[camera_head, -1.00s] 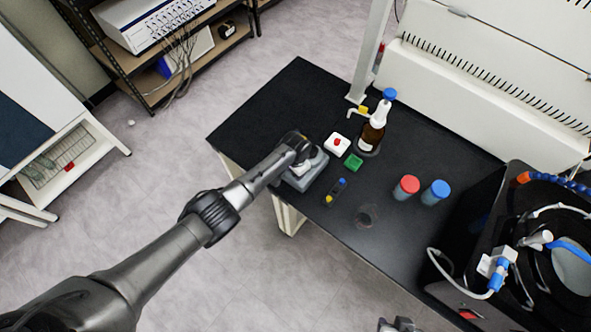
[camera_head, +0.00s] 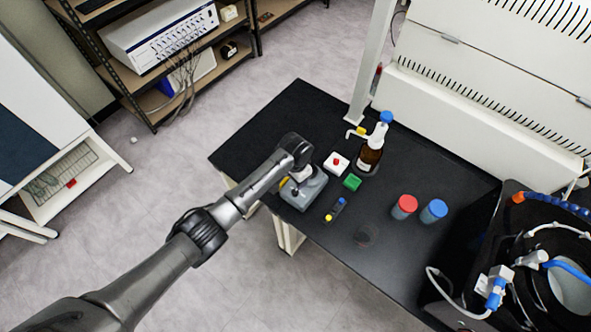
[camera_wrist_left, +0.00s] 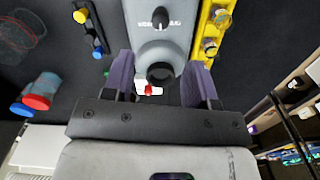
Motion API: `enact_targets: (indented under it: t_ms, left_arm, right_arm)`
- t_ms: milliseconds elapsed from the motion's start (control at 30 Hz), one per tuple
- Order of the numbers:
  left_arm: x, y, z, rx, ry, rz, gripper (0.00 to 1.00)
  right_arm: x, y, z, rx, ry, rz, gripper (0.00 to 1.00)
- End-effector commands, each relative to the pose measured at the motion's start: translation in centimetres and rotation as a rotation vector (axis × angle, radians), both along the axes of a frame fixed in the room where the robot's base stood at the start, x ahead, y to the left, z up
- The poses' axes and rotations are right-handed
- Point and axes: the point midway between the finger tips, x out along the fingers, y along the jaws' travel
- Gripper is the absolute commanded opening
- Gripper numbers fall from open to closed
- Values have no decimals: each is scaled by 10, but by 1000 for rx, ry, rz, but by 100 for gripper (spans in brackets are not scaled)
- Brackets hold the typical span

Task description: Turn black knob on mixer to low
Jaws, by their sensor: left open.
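The grey mixer (camera_head: 311,190) stands near the front edge of the black table, with a round dark-centred top (camera_wrist_left: 160,60). Contact cannot be told. My right gripper is not in view.
A yellow rack (camera_wrist_left: 205,30) is beside the mixer.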

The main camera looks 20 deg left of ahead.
Motion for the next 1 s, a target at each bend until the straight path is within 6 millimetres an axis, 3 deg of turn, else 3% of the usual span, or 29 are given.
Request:
enact_targets:
  t_ms: [300,1000]
  left_arm:
    - [0,0,33,0,0,0,53]
    - [0,0,37,0,0,3,53]
  right_arm:
    - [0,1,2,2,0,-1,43]
    - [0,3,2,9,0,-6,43]
